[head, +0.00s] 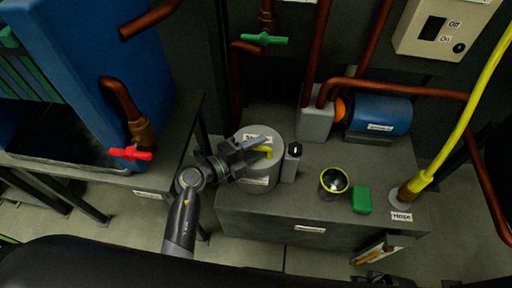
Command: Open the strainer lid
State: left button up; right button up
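The strainer is a grey upright cylinder (262,182) on the grey bench in the head view, with a labelled round lid (274,134) on top. A yellow handle (266,150) shows on the lid. My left gripper (262,147) is over the lid, its fingers spread with the yellow handle between them. It looks open; whether a finger touches the handle is unclear. The lid looks seated on the cylinder, though the gripper hides part of it. A dark part at the bottom edge may be my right gripper (374,280); its fingers are not clear.
On the bench (300,212) are a small grey box (291,163), a dark yellow-rimmed cup (334,183), a green block (361,200) and a yellow hose (450,145). A blue motor (378,116) and brown pipes stand behind. A red-handled valve (130,153) is at left.

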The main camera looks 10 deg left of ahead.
pick_arm(q)
grip_shut()
dwell(0.3)
jog(key=shift+r, duration=0.1)
jog(key=shift+p, duration=0.35)
